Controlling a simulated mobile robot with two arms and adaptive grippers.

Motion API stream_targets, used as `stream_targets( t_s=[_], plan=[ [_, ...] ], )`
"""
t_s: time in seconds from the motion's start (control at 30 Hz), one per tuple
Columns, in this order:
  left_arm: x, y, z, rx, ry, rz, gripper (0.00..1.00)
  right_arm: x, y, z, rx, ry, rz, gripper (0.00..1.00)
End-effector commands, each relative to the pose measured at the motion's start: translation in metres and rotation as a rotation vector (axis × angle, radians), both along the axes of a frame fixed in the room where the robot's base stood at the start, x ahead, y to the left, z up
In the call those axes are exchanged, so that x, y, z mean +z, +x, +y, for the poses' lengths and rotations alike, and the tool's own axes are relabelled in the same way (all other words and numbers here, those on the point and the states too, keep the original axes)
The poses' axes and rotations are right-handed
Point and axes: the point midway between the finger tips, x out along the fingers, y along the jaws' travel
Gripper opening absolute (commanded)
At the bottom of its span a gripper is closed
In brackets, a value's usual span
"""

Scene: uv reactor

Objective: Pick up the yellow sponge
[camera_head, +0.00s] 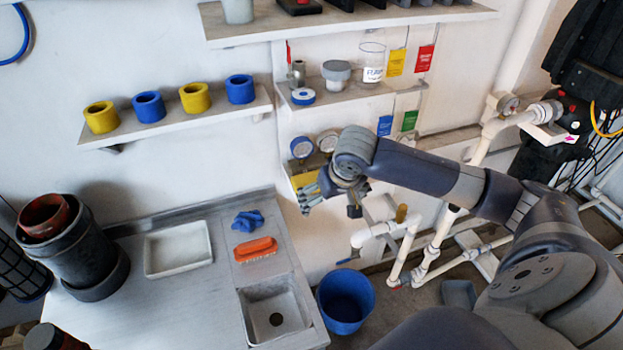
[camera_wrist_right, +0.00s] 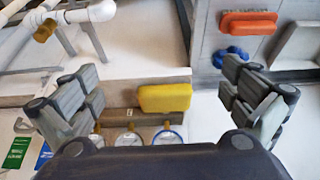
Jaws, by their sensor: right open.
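The yellow sponge (camera_wrist_right: 165,97) lies on a small wall shelf, centred between my open fingers in the right wrist view. In the head view only part of the yellow sponge (camera_head: 304,180) shows, beside and partly behind my right gripper (camera_head: 328,195). My right gripper, which also shows in the right wrist view (camera_wrist_right: 160,84), is open with nothing between its fingers. The sponge appears a little beyond the fingertips, with no clear contact. My left gripper is not in view.
Round gauges (camera_head: 302,147) stand on the shelf close to the sponge. Below left is a counter with an orange brush (camera_head: 256,248), a blue cloth-like item (camera_head: 247,221) and a sink (camera_head: 274,308). White pipes (camera_head: 395,250) and a blue bucket (camera_head: 345,301) are below.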

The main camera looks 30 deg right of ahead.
Motion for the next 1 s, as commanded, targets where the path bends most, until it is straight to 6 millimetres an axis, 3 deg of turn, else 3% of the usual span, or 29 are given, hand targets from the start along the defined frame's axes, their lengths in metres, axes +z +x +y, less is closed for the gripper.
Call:
stream_targets(
  t_s=[0.4, 0.8, 1.0],
  plan=[
    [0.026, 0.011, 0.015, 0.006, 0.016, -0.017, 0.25, 0.003, 0.068, -0.015, 0.000, 0.002, -0.002, 1.00],
    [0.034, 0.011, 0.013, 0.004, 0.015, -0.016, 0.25, 0.000, 0.093, -0.022, 0.000, 0.001, -0.001, 1.00],
    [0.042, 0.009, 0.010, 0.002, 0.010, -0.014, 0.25, -0.032, 0.104, -0.024, 0.002, 0.001, 0.000, 1.00]
  ],
)
